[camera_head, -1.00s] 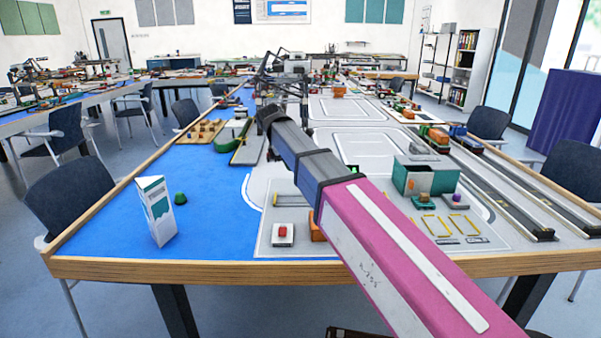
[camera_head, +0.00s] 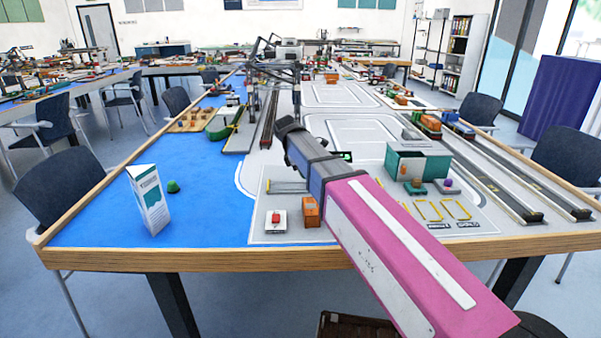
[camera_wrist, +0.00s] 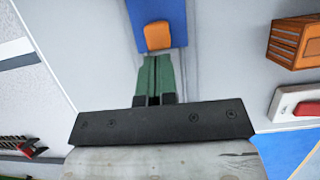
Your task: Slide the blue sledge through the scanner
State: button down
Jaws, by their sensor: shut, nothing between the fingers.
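A flat blue sledge (camera_wrist: 177,22) with an orange block (camera_wrist: 158,36) at its near end lies at the top of the wrist view, on a pale grey lane. My gripper (camera_wrist: 157,60) has its green fingers shut together and empty, with the tips just short of the orange block in the picture. I cannot tell whether they touch the sledge. In the head view my arm covers the sledge and the fingers. A teal box-like housing (camera_head: 432,165) stands to the right of my arm; I cannot tell whether it is the scanner. A small green display (camera_head: 343,156) shows behind my arm.
An orange crate (camera_head: 311,214) and a red button on a white base (camera_head: 276,221) stand left of my arm near the front edge. A white-teal folded card (camera_head: 149,200) stands on the blue area. Several yellow frames (camera_head: 428,210) lie right. Model cranes stand behind.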

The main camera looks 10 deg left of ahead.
jog(key=shift+w+d, duration=0.2)
jog(key=shift+d, duration=0.6)
jog(key=shift+w+d, duration=0.2)
jog(key=shift+d, duration=0.6)
jog(key=shift+w+d, duration=0.2)
jog(key=shift+d, duration=0.6)
